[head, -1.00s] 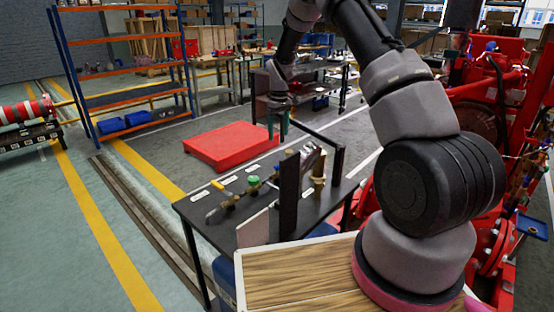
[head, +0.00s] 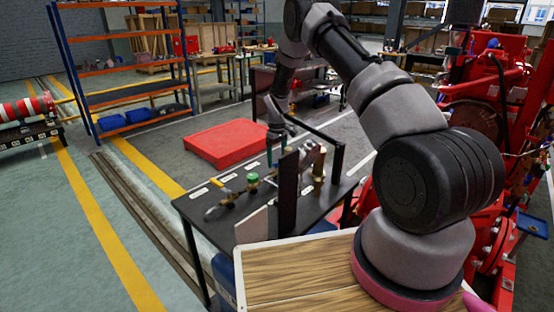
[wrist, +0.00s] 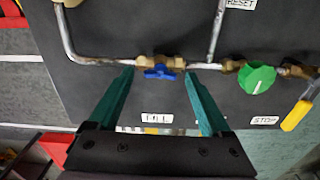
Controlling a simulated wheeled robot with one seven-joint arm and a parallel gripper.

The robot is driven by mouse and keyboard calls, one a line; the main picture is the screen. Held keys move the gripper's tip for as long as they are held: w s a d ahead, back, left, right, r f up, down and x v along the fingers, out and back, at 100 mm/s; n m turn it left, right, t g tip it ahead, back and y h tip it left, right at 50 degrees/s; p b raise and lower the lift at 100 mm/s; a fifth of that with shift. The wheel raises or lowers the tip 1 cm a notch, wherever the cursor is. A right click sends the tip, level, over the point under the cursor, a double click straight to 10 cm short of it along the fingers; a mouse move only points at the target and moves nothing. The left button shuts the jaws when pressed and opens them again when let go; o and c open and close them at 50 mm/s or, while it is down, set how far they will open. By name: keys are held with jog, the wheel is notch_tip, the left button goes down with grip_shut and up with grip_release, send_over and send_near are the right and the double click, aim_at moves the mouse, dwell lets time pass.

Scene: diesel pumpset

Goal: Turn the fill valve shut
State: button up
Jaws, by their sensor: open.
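The fill valve (wrist: 160,73) has a small blue handle on a brass body, set in a grey pipe above a white FILL label (wrist: 157,118). The handle lies along the pipe in the wrist view. My gripper (wrist: 161,76) is open, with its two green fingers apart on either side of the handle. Whether the fingers touch anything cannot be told. In the head view my gripper (head: 277,150) is low over the black bench (head: 240,218), beside a dark upright plate, and the blue handle cannot be made out there.
A green knob (wrist: 257,78) and a yellow lever (wrist: 297,115) near a STOP label (wrist: 264,120) are to the right on the same pipe. A dark upright plate (head: 288,190) stands close to my gripper. A red platform (head: 230,144) lies on the floor beyond the bench.

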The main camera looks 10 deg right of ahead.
grip_shut()
jog(key=shift+m, duration=0.3)
jog(key=m, duration=0.3)
jog(key=shift+m, duration=0.4)
jog(key=m, duration=0.4)
jog(key=shift+m, duration=0.3)
jog(key=m, duration=0.4)
jog(key=shift+m, duration=2.1)
